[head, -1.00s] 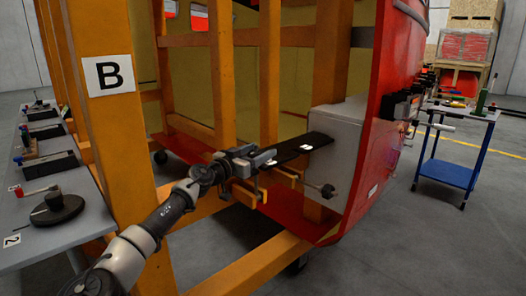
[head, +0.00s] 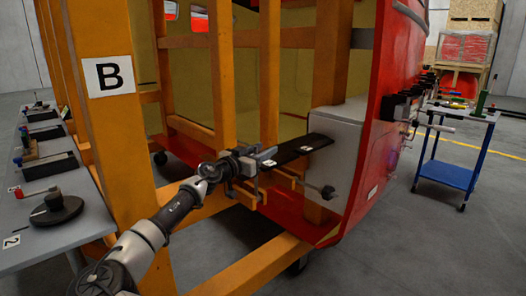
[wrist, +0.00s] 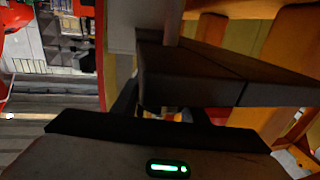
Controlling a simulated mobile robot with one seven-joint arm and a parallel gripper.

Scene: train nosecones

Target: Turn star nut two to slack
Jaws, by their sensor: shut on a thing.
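A long black bar (head: 300,149) with small white labels runs from my gripper to a grey box on the red nosecone. My gripper (head: 259,161) is at the bar's near left end, shut on a small part taken to be star nut two, which the gripper hides in the head view. Two orange clamps hang below the bar, one near my gripper (head: 251,190) and one farther right (head: 287,174). A dark knob (head: 327,192) on a rod stands in front of the grey box, apart from my gripper. In the wrist view a dark block (wrist: 215,75) fills the space beyond the gripper body.
An orange frame with post B (head: 125,150) stands close left of my arm. The grey box (head: 338,135) and red shell (head: 375,130) are to the right. A grey bench with tools (head: 40,250) is at left, a blue trolley (head: 446,174) at right. Open floor lies in front.

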